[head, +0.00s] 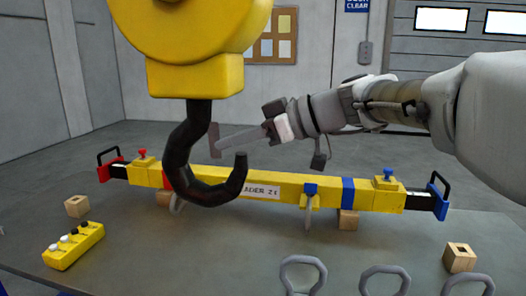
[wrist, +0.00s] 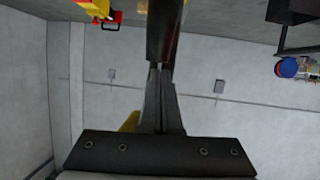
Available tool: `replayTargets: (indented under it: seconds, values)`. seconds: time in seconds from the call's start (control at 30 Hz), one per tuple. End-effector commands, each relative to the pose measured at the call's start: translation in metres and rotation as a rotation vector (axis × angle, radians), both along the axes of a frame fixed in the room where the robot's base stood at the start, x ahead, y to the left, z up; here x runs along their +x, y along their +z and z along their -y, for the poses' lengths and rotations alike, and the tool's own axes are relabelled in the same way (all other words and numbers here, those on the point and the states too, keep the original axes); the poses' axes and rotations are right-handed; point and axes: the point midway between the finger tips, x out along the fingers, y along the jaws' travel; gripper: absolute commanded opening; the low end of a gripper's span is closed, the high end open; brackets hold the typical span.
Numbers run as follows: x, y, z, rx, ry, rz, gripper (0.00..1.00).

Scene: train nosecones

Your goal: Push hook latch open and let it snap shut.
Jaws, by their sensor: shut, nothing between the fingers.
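The black hook (head: 178,160) hangs from a yellow hoist block (head: 195,75) in the head view, its tip curving up on the right. A small grey-brown plate, seemingly the hook latch (head: 214,139), stands nearly upright at the hook's throat, well left of the hook tip. My gripper (head: 222,142) reaches in from the right above the hook tip. Its long grey fingers are shut and empty, with their ends at or very near the plate. In the wrist view the shut fingers (wrist: 158,72) end at a dark upright bar (wrist: 165,30), likely part of the hook; contact is unclear.
A yellow lifting beam (head: 275,188) with red and blue end fittings lies on blocks on the grey table (head: 200,260) behind the hook. A yellow button box (head: 73,246), wooden blocks (head: 459,258) and grey shackles (head: 303,274) lie around it. Air above the beam is mostly free.

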Motion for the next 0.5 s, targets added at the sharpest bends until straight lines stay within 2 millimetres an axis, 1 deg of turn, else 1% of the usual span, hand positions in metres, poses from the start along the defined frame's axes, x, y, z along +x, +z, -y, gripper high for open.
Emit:
replayTargets:
  seconds: [0.03, 0.5]
  values:
    - [0.0, -0.0055, -0.0014, -0.001, 0.001, 0.004, 0.0]
    - [0.0005, -0.0075, -0.007, -0.003, 0.002, -0.001, 0.0]
